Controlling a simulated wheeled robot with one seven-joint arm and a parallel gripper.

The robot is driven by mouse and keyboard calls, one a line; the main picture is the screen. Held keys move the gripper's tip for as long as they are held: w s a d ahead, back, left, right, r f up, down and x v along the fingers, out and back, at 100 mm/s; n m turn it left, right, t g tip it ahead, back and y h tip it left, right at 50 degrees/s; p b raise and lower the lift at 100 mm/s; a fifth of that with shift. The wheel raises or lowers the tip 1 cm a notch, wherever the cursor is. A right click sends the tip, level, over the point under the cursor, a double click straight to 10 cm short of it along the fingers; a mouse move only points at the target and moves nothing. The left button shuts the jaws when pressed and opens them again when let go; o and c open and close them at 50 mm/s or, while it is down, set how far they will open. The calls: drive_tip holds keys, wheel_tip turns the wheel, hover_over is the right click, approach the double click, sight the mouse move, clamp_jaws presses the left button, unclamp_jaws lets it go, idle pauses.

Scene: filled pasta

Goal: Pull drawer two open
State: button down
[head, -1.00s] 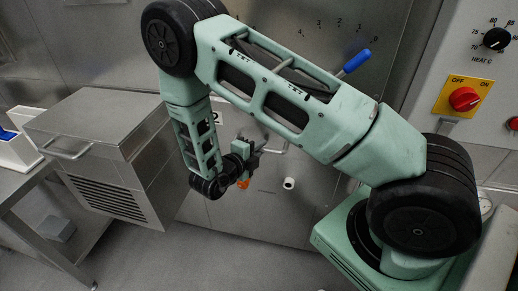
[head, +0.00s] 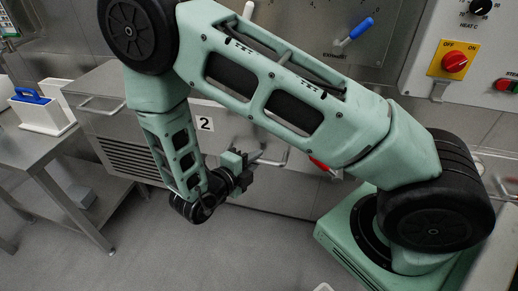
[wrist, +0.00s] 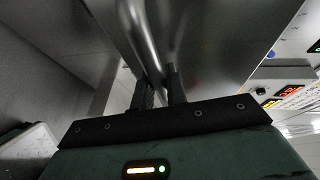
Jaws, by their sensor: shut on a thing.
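Drawer two is the steel front with the white "2" label (head: 205,123) in the head view. Its bar handle (head: 282,158) shows beside my gripper (head: 256,160). My arm hides much of the front. In the wrist view, my gripper (wrist: 161,92) has its two dark fingers shut on the shiny handle bar (wrist: 136,28), which runs up and away from them along the steel front (wrist: 215,40). I cannot tell from the head view how far the drawer stands out.
A steel unit with a vented front (head: 130,158) stands left of the drawer. Grey floor (head: 215,250) lies open in front. A control panel with a red switch (head: 454,63) is at right.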

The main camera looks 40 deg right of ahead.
drive_tip(key=s+a, duration=0.5)
drive_tip(key=a, duration=0.1)
drive_tip(key=shift+a, duration=0.25)
drive_tip(key=c, duration=1.4)
unclamp_jaws()
drive_tip(key=b+v, duration=0.1)
drive_tip(key=v, duration=1.6)
drive_tip(key=shift+a+b, duration=0.2)
drive_tip(key=shift+b, duration=0.1)
drive_tip(key=shift+s+f, duration=0.1)
drive_tip(key=shift+s, duration=0.05)
